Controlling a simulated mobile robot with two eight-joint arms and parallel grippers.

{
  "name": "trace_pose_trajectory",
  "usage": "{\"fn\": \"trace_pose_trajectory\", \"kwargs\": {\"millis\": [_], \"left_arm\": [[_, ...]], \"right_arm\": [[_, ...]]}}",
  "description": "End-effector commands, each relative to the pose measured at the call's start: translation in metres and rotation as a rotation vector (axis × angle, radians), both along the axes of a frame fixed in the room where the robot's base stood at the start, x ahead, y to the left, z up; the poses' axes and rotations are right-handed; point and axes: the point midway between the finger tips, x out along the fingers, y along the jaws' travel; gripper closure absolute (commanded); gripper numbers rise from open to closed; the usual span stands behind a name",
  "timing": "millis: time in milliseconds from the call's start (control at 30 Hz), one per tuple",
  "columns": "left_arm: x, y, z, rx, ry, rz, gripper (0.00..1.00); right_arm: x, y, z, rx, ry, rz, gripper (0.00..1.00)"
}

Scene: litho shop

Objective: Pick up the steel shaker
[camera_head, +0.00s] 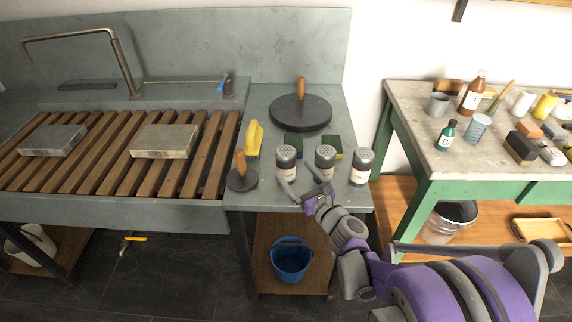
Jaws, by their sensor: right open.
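Three similar shakers with grey perforated domed tops and pale labels stand upright in a row near the front edge of the grey stone counter. They are the left shaker (286,160), the middle shaker (325,158) and the right shaker (362,167). I cannot tell which one is the steel shaker. My right gripper (299,178) is open and empty. Its fingers point toward the gap between the left and middle shakers, close to both; I cannot tell whether it touches either. It hides the lower part of the middle shaker. My left gripper is not in view.
Green-and-yellow sponges (332,146) lie behind the shakers. A round dark disc with a wooden handle (301,113) lies farther back. A green table (408,104) stands at right.

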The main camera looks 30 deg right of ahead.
Motion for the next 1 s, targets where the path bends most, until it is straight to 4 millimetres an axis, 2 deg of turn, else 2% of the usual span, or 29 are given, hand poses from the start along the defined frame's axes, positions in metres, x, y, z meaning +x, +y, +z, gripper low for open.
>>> {"fn": "trace_pose_trajectory", "kwargs": {"millis": [267,500,733,767,1000], "left_arm": [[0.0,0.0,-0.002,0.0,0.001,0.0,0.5],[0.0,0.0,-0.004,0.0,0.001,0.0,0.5],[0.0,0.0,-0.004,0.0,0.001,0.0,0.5],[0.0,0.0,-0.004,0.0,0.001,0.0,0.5],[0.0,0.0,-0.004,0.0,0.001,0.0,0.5]], "right_arm": [[0.025,-0.001,-0.003,-0.002,0.001,0.002,0.0],[0.059,-0.003,-0.005,-0.003,0.001,0.002,0.0],[0.063,-0.004,-0.004,-0.002,0.001,0.001,0.0],[0.063,-0.004,-0.004,-0.002,0.001,0.001,0.02],[0.062,-0.004,-0.004,-0.003,0.001,0.001,0.45]]}}
